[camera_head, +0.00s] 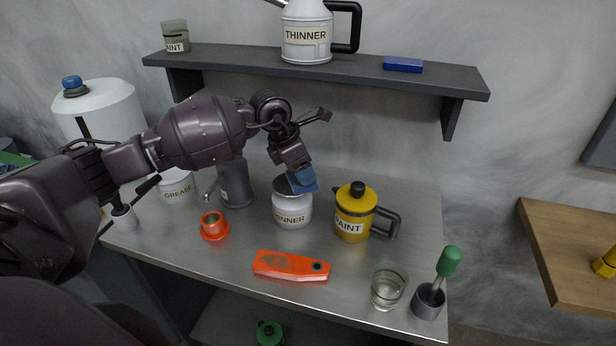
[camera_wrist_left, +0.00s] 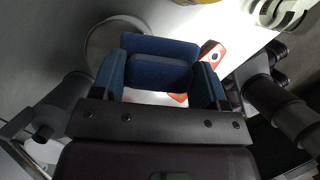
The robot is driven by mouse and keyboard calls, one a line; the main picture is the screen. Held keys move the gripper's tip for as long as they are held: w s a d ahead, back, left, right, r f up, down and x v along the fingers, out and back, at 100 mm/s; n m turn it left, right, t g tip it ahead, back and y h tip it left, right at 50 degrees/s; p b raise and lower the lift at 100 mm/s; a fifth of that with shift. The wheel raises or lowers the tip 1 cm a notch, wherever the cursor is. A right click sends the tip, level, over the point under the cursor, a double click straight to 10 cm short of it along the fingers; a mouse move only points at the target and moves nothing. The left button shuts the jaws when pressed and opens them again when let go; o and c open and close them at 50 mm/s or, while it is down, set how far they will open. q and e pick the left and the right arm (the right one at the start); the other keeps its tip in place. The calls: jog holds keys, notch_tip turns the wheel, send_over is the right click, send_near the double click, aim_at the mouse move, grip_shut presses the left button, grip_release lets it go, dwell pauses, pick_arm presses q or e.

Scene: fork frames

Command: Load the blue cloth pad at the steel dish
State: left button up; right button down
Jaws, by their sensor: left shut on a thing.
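My left gripper (camera_head: 302,176) is shut on the blue cloth pad (camera_head: 305,183), just above the white can labelled THINNER (camera_head: 292,213) on the bench. The grey steel dish (camera_head: 281,187) forms the can's top, partly hidden behind the pad and gripper. In the left wrist view the pad (camera_wrist_left: 160,50) sits between the blue-tipped fingers, with the round dish rim (camera_wrist_left: 93,40) behind it to the left. I cannot tell whether pad and dish touch. My right gripper is not in view.
A yellow PAINT pot (camera_head: 352,215) stands right of the can, and a grey spouted can (camera_head: 236,186) left of it. The shelf (camera_head: 230,62) overhangs behind.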

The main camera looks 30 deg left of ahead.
pick_arm(q)
jog(key=n, duration=0.1)
jog(key=a+n, duration=0.1)
jog(key=y, duration=0.1)
jog(key=shift+w+a+r+n+t, duration=0.15)
jog(key=shift+w+r+n+t, duration=0.15)
jog(key=shift+w+n, duration=0.1)
jog(key=a+n, duration=0.1)
jog(key=n, duration=0.1)
jog(key=w+r+n+y, duration=0.1)
jog(key=n, duration=0.1)
jog(key=shift+a+t+y, duration=0.3)
jog(key=shift+a, duration=0.05)
jog(key=shift+w+a+f+n+y+b, duration=0.1)
jog(key=shift+a+f+n+y+b, duration=0.2)
jog(key=shift+f+n+b, duration=0.25)
jog(key=shift+w+a+f+n+y+b, duration=0.15)
jog(key=shift+a+f+n+b, duration=0.15)
jog(key=shift+f+n, duration=0.4)
jog(key=shift+w+a+f+n+y+b, duration=0.1)
jog(key=shift+a+f+n+y+b, duration=0.15)
jog(key=shift+f+n+b, duration=0.35)
jog(key=shift+f+n, duration=0.25)
jog(key=shift+f, duration=0.35)
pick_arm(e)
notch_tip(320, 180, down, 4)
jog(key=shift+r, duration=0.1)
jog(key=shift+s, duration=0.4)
